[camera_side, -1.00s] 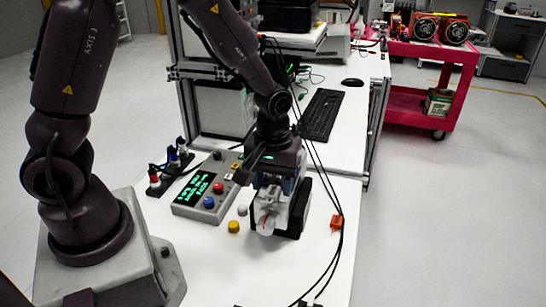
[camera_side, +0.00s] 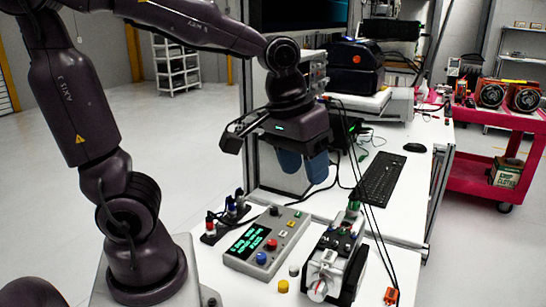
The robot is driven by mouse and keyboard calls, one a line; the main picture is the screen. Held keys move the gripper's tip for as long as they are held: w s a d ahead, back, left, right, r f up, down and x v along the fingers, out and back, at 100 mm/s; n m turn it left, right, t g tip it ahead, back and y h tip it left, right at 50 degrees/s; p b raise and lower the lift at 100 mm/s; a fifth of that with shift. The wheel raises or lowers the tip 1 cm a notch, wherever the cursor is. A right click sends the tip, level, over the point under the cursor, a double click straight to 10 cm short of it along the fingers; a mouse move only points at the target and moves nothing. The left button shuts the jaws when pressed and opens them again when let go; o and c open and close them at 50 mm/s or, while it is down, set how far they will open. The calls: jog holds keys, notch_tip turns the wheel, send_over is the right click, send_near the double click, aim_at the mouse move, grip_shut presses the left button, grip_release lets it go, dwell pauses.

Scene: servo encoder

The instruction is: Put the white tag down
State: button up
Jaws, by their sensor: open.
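My gripper (camera_side: 303,168) has blue fingers that hang apart and empty, pointing down. It is raised well above the back of the white table, beyond the grey test box (camera_side: 266,240). I cannot pick out a white tag for certain. A small pale round piece (camera_side: 293,270) lies on the table between the test box and the servo unit. The servo unit (camera_side: 335,262) sits in a dark fixture to the right, with a whitish round front face (camera_side: 318,289).
A yellow cap (camera_side: 283,286) and an orange part (camera_side: 391,297) lie near the front. A rack of coloured plugs (camera_side: 228,217) stands left of the test box. Black cables (camera_side: 372,215) hang down at the right. A keyboard (camera_side: 382,177) lies behind.

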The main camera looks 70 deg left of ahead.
jog(key=s+r+m+t, duration=0.2)
jog(key=s+m, duration=0.2)
jog(key=s, duration=0.2)
jog(key=shift+s+a+r+m+t, duration=0.2)
jog(key=shift+s+r+m+t, duration=0.1)
jog(key=shift+s+r+t, duration=0.1)
dwell(1.7)
